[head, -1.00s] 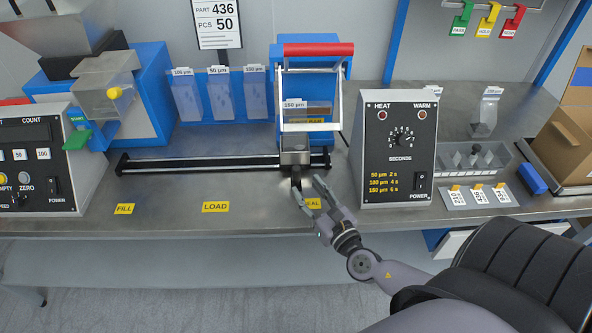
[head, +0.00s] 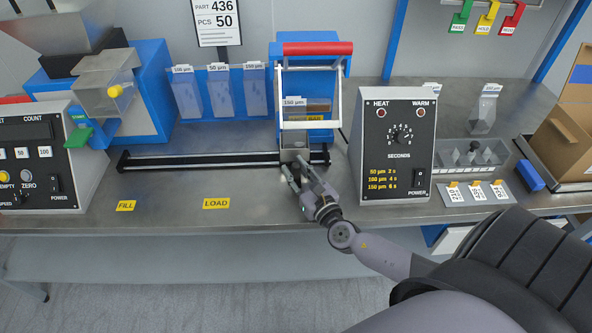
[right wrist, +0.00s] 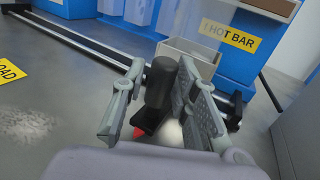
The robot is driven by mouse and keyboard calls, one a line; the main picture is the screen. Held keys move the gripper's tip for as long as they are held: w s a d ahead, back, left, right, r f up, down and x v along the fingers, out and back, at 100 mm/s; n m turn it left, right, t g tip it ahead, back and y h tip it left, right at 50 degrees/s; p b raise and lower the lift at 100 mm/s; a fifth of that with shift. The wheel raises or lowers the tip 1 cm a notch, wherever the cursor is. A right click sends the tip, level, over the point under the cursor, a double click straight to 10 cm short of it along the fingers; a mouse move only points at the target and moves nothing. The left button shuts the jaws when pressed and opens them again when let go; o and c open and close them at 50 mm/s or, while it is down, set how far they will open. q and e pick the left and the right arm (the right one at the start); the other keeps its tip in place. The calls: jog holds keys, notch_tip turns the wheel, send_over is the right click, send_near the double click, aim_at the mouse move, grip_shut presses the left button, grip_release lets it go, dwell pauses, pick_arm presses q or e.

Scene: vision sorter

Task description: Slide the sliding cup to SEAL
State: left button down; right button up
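The sliding cup (head: 294,154) is a small grey box at the right part of the black-and-silver rail (head: 205,162), in front of the blue hot-bar sealer. In the right wrist view the cup (right wrist: 190,56) shows behind its upright black knob (right wrist: 160,82). My right gripper (head: 298,168) is at the front of the cup; in the right wrist view its fingers (right wrist: 163,75) stand apart, one on each side of the knob. The yellow SEAL label is hidden behind my right gripper. My left gripper is not in view.
The heat-timer box (head: 393,150) stands close to the right of my gripper. The sealer's red handle (head: 318,48) is raised above the cup. Yellow FILL (head: 126,206) and LOAD (head: 216,203) labels lie on the bench to the left. The bench front there is clear.

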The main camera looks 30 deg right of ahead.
grip_shut()
dwell(0.4)
jog(key=shift+s+d+f+b, duration=0.15)
jog(key=shift+s+d+b, duration=0.15)
jog(key=shift+d, duration=0.15)
jog(key=shift+s+d+b, duration=0.3)
jog(key=shift+s+d, duration=0.1)
jog(key=shift+d, duration=0.2)
jog(key=shift+s+d+b, duration=0.3)
jog(key=shift+s+d, duration=0.05)
jog(key=shift+d, duration=0.35)
